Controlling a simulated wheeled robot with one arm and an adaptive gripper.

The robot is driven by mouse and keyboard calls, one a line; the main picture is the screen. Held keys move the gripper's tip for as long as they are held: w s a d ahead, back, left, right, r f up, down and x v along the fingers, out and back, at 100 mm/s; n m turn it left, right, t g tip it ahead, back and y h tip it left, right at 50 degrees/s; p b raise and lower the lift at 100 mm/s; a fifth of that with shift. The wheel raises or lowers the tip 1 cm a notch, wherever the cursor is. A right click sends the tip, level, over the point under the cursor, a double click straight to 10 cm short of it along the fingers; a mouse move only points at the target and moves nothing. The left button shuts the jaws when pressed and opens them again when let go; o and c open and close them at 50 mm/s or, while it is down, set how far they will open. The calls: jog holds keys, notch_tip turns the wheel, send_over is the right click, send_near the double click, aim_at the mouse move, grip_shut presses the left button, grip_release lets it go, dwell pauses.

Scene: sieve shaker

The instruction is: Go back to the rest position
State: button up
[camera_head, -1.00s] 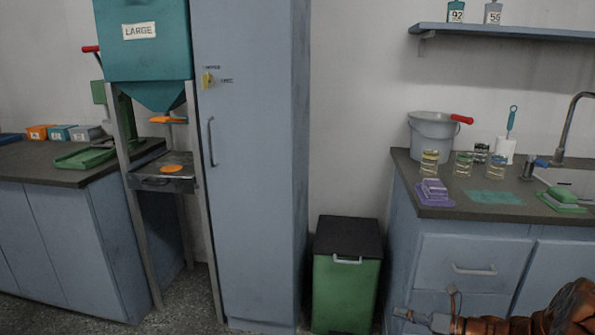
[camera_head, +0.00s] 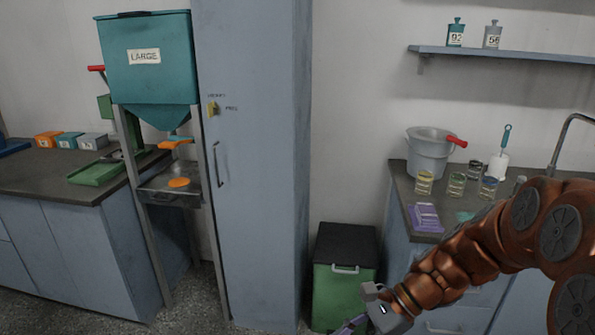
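My gripper (camera_head: 352,326) is at the bottom of the head view, in front of the right counter's drawers and the lower right of the green bin. Only part of it shows, and its fingertips run toward the lower edge, so whether it is open or shut cannot be made out. No held object can be seen. My orange-brown arm comes in from the right edge and hides part of the right counter and the sink.
A green bin (camera_head: 338,290) with a dark lid stands beside the tall cabinet (camera_head: 255,170). The right counter (camera_head: 402,195) holds a grey bucket (camera_head: 428,160), several glass jars and a purple stack (camera_head: 424,216). The teal LARGE hopper (camera_head: 150,85) stands at left.

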jog(key=s+d+r+n+h+p, duration=0.4)
jog(key=s+r+n+p, duration=0.3)
jog(key=s+r, duration=0.1)
jog(key=s+d+r+n+h+p, duration=0.5)
jog(key=s+r+n+p, duration=0.2)
jog(key=s+r, duration=0.2)
jog(key=shift+s, duration=1.1)
